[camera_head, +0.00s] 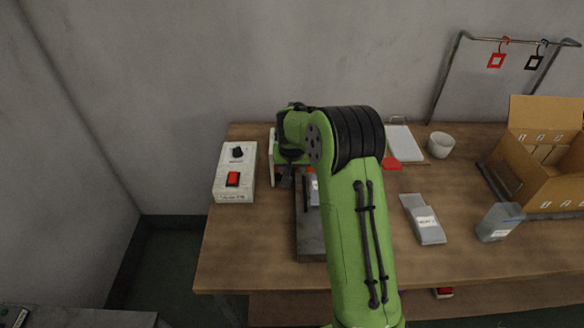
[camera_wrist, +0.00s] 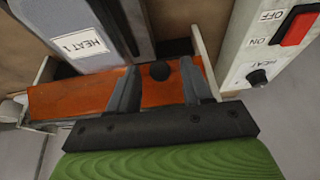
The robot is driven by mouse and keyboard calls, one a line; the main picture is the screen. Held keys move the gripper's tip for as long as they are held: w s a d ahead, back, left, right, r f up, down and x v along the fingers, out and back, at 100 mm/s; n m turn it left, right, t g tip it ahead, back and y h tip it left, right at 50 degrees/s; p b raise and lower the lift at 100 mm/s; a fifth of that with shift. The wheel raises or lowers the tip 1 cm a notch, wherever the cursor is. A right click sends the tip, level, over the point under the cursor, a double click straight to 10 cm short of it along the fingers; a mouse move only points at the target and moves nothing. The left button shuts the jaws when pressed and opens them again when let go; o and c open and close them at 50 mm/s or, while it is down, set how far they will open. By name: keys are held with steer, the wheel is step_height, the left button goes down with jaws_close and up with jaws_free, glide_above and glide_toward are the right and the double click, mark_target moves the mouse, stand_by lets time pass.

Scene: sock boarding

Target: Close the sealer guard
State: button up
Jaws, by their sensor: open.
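I cannot tell whether the fingers touch the panel. The guard's tilt is unclear. In the head view the sealer's dark base (camera_head: 308,247) shows left of my green arm, which hides most of the sealer and the guard.
A white control box (camera_head: 234,172) with a red switch and black knob stands close left of the sealer. Grey pieces (camera_head: 424,220) (camera_head: 499,221), a white cup (camera_head: 440,145) and a cardboard box (camera_head: 545,165) are to the right. The front of the table is mostly clear.

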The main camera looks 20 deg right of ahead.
jaws_close()
steer(key=shift+b, duration=0.35)
steer(key=f+t+h+b, duration=0.1)
steer(key=f+t+b, duration=0.1)
steer(key=b, duration=0.5)
steer(key=shift+w+b, duration=0.1)
steer(key=shift+b, duration=0.3)
steer(key=t+b, duration=0.1)
steer(key=b, duration=0.1)
steer(key=t+b, duration=0.1)
steer(key=b, duration=0.2)
steer(key=shift+w+d+f+h, duration=0.1)
steer(key=shift+f+h, duration=0.1)
steer(key=shift+h, duration=0.1)
steer(key=t+b, duration=0.1)
steer(key=b, duration=0.1)
steer(key=shift+w+h+b, duration=0.15)
steer(key=shift+h+b, duration=0.15)
steer(key=shift+d+t+b, duration=0.1)
steer(key=shift+t+b, duration=0.3)
steer(key=shift+b, duration=0.05)
